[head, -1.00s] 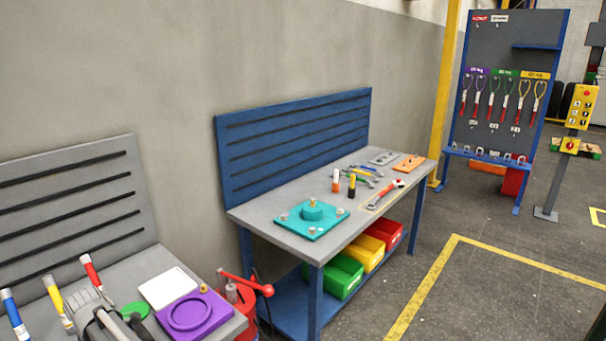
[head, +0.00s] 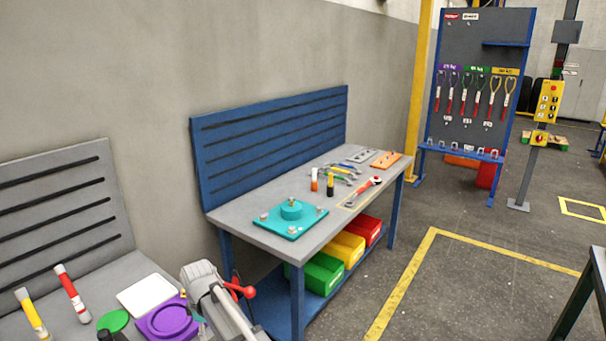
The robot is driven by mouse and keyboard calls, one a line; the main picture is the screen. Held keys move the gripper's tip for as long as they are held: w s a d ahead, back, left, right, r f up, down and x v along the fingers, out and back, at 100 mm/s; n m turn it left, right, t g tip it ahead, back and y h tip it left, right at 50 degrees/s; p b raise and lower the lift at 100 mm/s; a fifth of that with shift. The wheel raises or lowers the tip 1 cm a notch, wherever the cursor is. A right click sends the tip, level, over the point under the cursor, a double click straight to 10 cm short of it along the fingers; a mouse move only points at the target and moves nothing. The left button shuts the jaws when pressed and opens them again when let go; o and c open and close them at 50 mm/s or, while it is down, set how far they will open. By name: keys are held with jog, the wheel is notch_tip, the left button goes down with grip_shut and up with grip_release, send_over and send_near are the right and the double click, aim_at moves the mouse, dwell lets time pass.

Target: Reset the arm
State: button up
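Part of my grey arm (head: 213,296) rises from the bottom edge of the head view, left of centre. It stands in front of the gap between the grey bench at the left and the blue bench. My gripper is out of view, so its fingers and anything in them cannot be seen.
The grey bench holds a purple fixture (head: 169,322), a white plate (head: 147,295), a green disc (head: 113,321) and marker-like tools. The blue bench (head: 232,225) carries a teal fixture (head: 291,215) and tools. A red-handled item (head: 240,289) shows behind my arm. Open floor (head: 450,290) lies right.

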jog(key=w+d+m, duration=0.1)
jog(key=d+m, duration=0.8)
jog(key=d, duration=1.5)
jog(key=s+d+m, duration=0.3)
jog(key=d+m, duration=0.1)
jog(key=d, duration=0.6)
jog(key=s+d+f+m+b, duration=0.1)
jog(key=s+d+m, duration=0.2)
jog(key=d, duration=0.7)
jog(key=shift+s+d+m, duration=0.25)
jog(key=shift+s+m, duration=0.05)
jog(key=shift+m, duration=0.6)
jog(key=shift+f, duration=0.1)
jog(key=shift+c, duration=0.6)
jog(key=shift+a, duration=0.1)
jog(key=shift+a, duration=0.1)
